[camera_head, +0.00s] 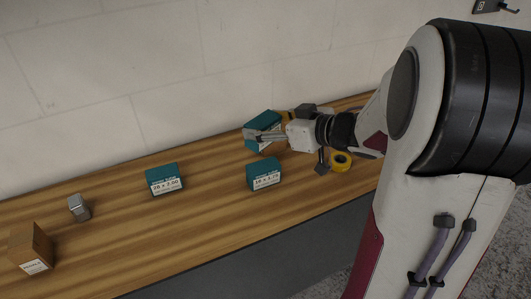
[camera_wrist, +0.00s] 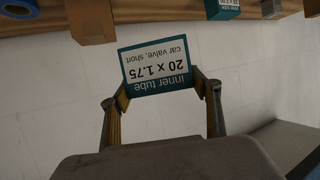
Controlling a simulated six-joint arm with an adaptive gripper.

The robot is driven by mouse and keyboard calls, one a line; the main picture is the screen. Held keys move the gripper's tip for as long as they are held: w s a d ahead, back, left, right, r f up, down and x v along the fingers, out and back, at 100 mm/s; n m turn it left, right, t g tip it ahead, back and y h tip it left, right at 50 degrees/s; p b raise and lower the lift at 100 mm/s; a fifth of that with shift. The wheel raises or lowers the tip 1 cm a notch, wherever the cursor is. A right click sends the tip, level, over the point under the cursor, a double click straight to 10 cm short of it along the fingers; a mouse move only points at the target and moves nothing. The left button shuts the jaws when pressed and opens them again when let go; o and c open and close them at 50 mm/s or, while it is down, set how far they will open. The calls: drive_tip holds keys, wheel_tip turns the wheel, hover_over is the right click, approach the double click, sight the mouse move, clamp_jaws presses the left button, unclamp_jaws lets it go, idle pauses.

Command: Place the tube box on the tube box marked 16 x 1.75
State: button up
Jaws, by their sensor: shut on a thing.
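My gripper (camera_head: 262,135) is shut on a teal tube box (camera_head: 264,119), above the back of the bench and near the wall. In the wrist view the held tube box (camera_wrist: 160,66) sits between the two fingers of my gripper (camera_wrist: 163,100). Its white label reads 20 x 1.75, upside down. The tube box whose label appears to read 16 x 1.75 (camera_head: 264,174) stands on the bench, in front of and below the held box, apart from it. Its top looks clear.
Another teal tube box marked 20 x 2.00 (camera_head: 164,180) stands to the left. Farther left are a small grey metal object (camera_head: 78,207) and a brown carton (camera_head: 31,247). A yellow ring (camera_head: 341,161) lies right, under my arm. Bare wood (camera_head: 215,185) separates the two standing tube boxes.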

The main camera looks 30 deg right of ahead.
drive_tip(key=shift+f, duration=2.2)
drive_tip(key=shift+f, duration=1.85)
drive_tip(key=shift+f, duration=0.15)
drive_tip(key=o, duration=1.2)
drive_tip(key=shift+s+r, duration=0.1)
drive_tip(key=shift+r, duration=0.1)
drive_tip(key=shift+s+d+r, duration=0.25)
drive_tip(key=shift+s+d, duration=0.05)
drive_tip(key=shift+s, duration=0.2)
drive_tip(key=shift+v, duration=5.25)
